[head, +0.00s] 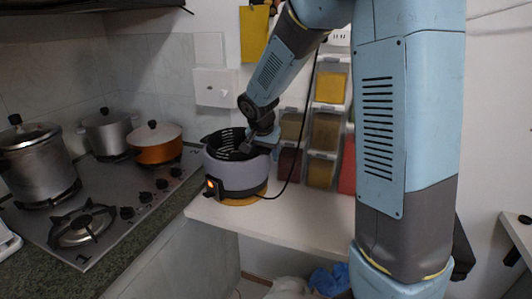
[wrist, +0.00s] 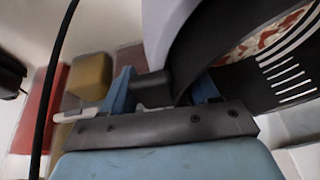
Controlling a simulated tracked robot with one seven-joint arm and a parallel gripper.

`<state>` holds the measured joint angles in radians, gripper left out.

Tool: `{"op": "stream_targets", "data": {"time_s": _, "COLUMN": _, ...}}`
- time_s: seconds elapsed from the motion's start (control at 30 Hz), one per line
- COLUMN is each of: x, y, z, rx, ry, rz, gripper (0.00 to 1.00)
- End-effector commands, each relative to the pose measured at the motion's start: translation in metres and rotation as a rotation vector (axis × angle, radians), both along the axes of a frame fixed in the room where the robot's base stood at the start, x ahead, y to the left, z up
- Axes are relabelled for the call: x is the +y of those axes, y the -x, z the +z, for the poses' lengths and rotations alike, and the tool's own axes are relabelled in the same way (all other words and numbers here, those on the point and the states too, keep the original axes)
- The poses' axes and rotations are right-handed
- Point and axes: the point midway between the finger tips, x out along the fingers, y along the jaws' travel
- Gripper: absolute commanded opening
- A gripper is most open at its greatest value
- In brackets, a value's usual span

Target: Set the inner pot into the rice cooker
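The rice cooker (head: 236,174) is a rounded grey-lilac body with a lit orange light on its front, standing on the white counter. The black inner pot (head: 222,139), with pale slot-like marks, is at the cooker's open top, its rim above the cooker's. I cannot tell whether it is fully seated. My gripper (head: 262,143) is at the pot's right side. In the wrist view, its blue fingers (wrist: 160,90) are on either side of a short dark grip on the pot (wrist: 285,75). Red and white contents show inside the pot. The cooker's inside is hidden.
Clear dispensers with yellow and brown spices (head: 321,130) stand behind the cooker to the right. A black cable (head: 298,140) hangs beside my gripper. Left is a hob (head: 85,225) with several pots. The counter (head: 290,225) in front of the cooker is clear.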

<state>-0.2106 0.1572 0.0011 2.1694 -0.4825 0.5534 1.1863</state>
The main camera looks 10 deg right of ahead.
Motion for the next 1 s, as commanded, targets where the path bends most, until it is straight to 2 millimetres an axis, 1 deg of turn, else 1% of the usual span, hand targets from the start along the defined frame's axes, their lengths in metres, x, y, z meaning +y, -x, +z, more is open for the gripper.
{"op": "stream_targets", "data": {"time_s": 0.03, "x": 0.0, "y": 0.0, "z": 0.0, "rx": 0.0, "ry": 0.0, "rz": 0.0, "gripper": 0.64}}
{"op": "stream_targets", "data": {"time_s": 0.2, "x": 0.0, "y": 0.0, "z": 0.0, "rx": 0.002, "ry": 0.001, "rz": 0.001, "gripper": 0.81}}
{"op": "stream_targets", "data": {"time_s": 0.43, "x": 0.0, "y": 0.001, "z": -0.002, "rx": 0.005, "ry": 0.003, "rz": 0.0, "gripper": 0.81}}
{"op": "stream_targets", "data": {"time_s": 0.57, "x": 0.001, "y": 0.003, "z": 0.004, "rx": 0.003, "ry": 0.002, "rz": 0.001, "gripper": 0.81}}
{"op": "stream_targets", "data": {"time_s": 0.67, "x": 0.003, "y": 0.006, "z": 0.015, "rx": 0.001, "ry": 0.001, "rz": 0.001, "gripper": 0.81}}
{"op": "stream_targets", "data": {"time_s": 0.77, "x": 0.006, "y": 0.012, "z": 0.032, "rx": -0.001, "ry": 0.001, "rz": 0.001, "gripper": 0.81}}
{"op": "stream_targets", "data": {"time_s": 1.0, "x": 0.015, "y": 0.028, "z": 0.076, "rx": -0.002, "ry": 0.0, "rz": 0.003, "gripper": 0.81}}
